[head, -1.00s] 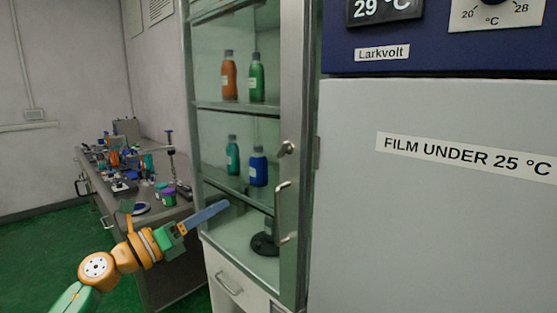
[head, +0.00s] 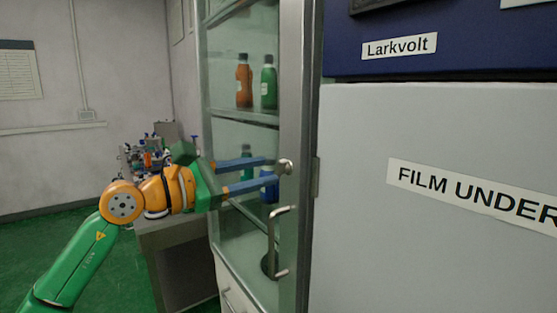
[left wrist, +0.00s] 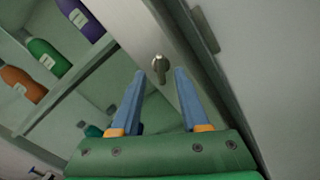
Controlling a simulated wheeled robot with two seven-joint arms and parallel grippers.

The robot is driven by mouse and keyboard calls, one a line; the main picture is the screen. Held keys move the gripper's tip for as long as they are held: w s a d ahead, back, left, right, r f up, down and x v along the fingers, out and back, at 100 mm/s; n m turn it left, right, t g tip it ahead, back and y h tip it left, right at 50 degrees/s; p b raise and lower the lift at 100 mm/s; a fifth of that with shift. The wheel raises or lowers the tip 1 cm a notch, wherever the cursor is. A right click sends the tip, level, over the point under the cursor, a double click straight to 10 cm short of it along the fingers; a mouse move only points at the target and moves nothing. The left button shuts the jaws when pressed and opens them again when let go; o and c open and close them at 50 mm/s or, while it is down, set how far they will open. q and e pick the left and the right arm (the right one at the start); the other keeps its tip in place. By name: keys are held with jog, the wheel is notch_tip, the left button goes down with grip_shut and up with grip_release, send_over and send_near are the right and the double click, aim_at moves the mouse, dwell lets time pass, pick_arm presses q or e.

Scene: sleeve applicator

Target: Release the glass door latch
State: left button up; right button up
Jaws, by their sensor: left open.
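The glass door latch (head: 285,167) is a small metal knob on the steel frame of the glass cabinet door (head: 292,100). My left gripper (head: 274,170) is open, its two blue fingers pointing at the latch in the head view. In the left wrist view the latch (left wrist: 158,66) shows just beyond the fingertips and between them, with my left gripper (left wrist: 160,78) apart on either side. I cannot tell from the head view whether a fingertip touches the latch. My right gripper is not in view.
A vertical door handle (head: 276,240) is below the latch. Bottles, such as an orange one (head: 244,82) and a green one (head: 267,84), stand behind the glass. A pale appliance (head: 420,240) labelled with film text is close on the right. A cluttered bench (head: 165,238) stands behind my arm.

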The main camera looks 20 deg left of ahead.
aim_at(276, 169)
pick_arm(q)
jog(key=p+x, duration=0.1)
jog(key=x, duration=0.2)
jog(key=shift+w+d, duration=0.15)
jog(key=shift+w+d+f, duration=0.1)
jog(key=shift+w, duration=0.05)
jog(key=shift+s, duration=0.25)
grip_shut()
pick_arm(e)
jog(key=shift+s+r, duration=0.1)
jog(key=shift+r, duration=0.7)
pick_arm(q)
jog(key=shift+n, duration=0.4)
jog(key=shift+w+a+r+n+p, duration=0.1)
jog(key=shift+n+p, duration=0.05)
jog(key=shift+n, duration=0.75)
jog(key=shift+a+r+n+p, duration=0.1)
jog(key=shift+n+p, duration=0.05)
jog(key=shift+n, duration=0.75)
jog(key=shift+a+n+p, duration=0.1)
jog(key=shift+n+p, duration=0.05)
jog(key=shift+n, duration=0.75)
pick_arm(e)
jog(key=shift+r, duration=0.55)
